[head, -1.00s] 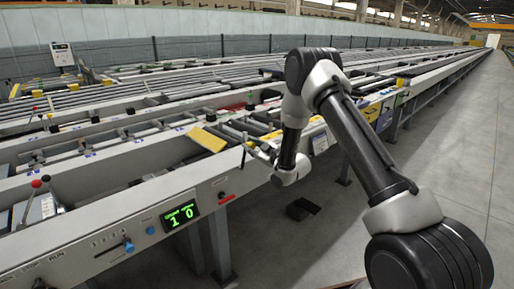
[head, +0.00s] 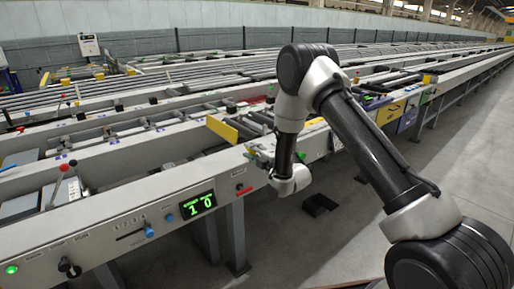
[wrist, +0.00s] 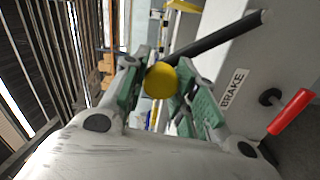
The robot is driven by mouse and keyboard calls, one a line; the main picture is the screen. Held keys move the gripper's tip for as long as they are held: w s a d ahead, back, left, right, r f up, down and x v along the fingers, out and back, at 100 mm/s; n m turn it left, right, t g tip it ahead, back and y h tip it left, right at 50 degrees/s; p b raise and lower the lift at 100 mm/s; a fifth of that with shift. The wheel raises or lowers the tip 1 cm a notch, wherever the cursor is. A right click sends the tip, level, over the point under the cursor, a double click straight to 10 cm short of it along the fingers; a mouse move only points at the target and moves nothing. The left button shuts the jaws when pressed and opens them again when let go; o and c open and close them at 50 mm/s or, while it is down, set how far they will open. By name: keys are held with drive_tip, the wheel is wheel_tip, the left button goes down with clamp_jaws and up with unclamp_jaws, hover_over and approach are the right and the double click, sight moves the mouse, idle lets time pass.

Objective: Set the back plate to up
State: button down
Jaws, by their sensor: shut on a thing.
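The back plate (head: 222,129) is a yellow panel across the near conveyor line, left of my gripper in the head view. It looks close to upright, on edge. My gripper (wrist: 158,85) is shut on a yellow ball knob (wrist: 161,80), which sits between its green finger pads in the wrist view. In the head view my gripper (head: 258,157) is at the front rail, just right of and below the plate.
A red brake handle (wrist: 292,112) beside the BRAKE label (wrist: 234,88) is close to my gripper. The green display (head: 198,206) reads 1 0. Open floor (head: 400,230) lies right of the table.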

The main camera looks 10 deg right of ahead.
drive_tip(key=shift+s+a+f+n, duration=0.35)
drive_tip(key=shift+a+f+n, duration=0.25)
drive_tip(key=shift+n, duration=0.3)
drive_tip(key=shift+s+f, duration=0.1)
drive_tip(key=c, duration=1.1)
unclamp_jaws()
drive_tip(key=shift+a, duration=0.1)
drive_tip(key=v, duration=1.2)
